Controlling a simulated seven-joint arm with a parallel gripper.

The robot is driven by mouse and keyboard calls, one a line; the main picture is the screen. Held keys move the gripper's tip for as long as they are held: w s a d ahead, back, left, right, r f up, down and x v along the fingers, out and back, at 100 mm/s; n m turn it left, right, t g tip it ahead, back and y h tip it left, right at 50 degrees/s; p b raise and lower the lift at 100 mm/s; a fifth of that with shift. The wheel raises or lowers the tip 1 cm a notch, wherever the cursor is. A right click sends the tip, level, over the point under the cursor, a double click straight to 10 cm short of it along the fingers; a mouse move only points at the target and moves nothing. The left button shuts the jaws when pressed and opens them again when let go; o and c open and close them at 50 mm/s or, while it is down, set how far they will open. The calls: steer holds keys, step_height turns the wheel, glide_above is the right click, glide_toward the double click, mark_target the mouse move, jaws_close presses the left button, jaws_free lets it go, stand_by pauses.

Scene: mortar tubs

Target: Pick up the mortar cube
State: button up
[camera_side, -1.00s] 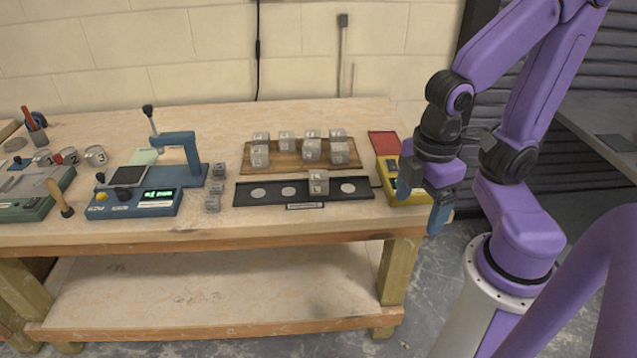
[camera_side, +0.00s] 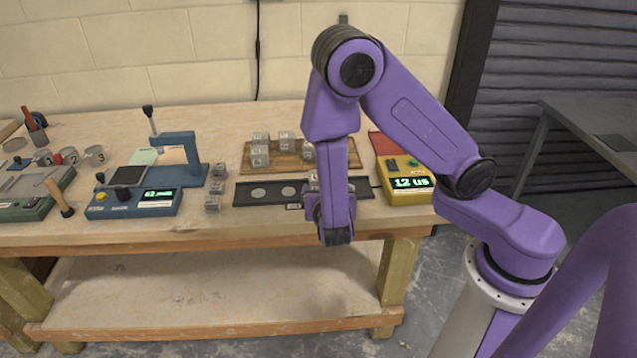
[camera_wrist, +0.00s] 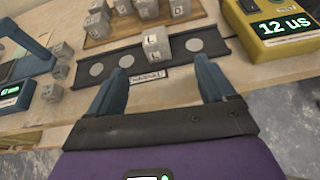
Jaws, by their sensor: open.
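One grey mortar cube (camera_wrist: 157,46) stands on a black strip (camera_wrist: 122,60) with pale round spots. In the wrist view it lies ahead of my gripper (camera_wrist: 158,84), whose blue fingers are apart with nothing between them. The cube appears just beyond the fingertips and apart from them. In the side view my arm hides nearly all of this cube, and only a sliver shows beside the arm on the strip (camera_side: 240,194). My fingers are not clearly visible in that view. Several similar cubes (camera_side: 260,157) stand on a wooden board (camera_side: 245,172) behind the strip.
A yellow device (camera_side: 408,195) reading 12 us stands right of the strip. A blue press (camera_side: 180,175) and small grey cubes (camera_side: 213,202) stand to the left. Bare tabletop (camera_side: 225,232) runs along the front edge.

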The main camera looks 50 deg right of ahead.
mark_target(313, 182)
steer(key=shift+n, duration=0.4)
steer(key=x, duration=1.1)
steer(key=a+x, duration=0.1)
steer(key=x, duration=0.5)
steer(key=shift+w+d+f, duration=0.3)
steer(key=shift+w+f, duration=0.05)
steer(key=shift+w, duration=0.2)
steer(key=c, duration=1.4)
steer(key=shift+o, duration=0.2)
steer(key=shift+r, duration=0.1)
